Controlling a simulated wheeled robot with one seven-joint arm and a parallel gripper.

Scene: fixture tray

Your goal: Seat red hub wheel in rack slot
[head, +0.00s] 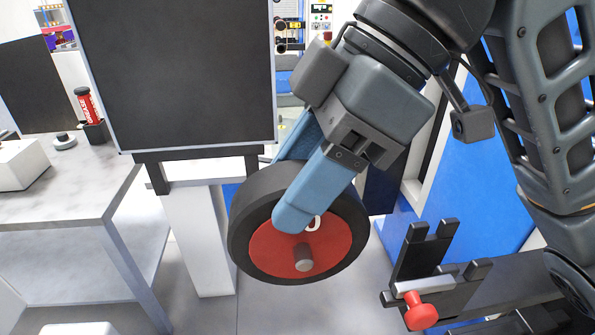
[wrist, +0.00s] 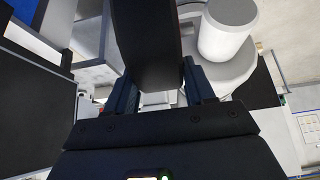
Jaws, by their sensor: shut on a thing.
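The red hub wheel (head: 262,250) has a black tyre, a red face and a grey centre stub. It hangs in the air near the middle of the head view, its red face turned towards the camera. My gripper (head: 296,207) is shut on it, one blue finger across the front face and the other mostly hidden behind. In the wrist view the black tyre (wrist: 147,45) sits between the two blue fingers (wrist: 160,88). A black pronged fixture (head: 423,258) with a red knob (head: 421,312) stands lower right, apart from the wheel. I cannot tell whether this is the rack; no slot shows clearly.
A grey table (head: 75,190) at left carries a red canister (head: 87,106) in a black holder and a white block (head: 22,163). A large dark panel (head: 175,75) stands behind the wheel. A white cylinder (wrist: 228,28) shows in the wrist view. Open floor lies below the wheel.

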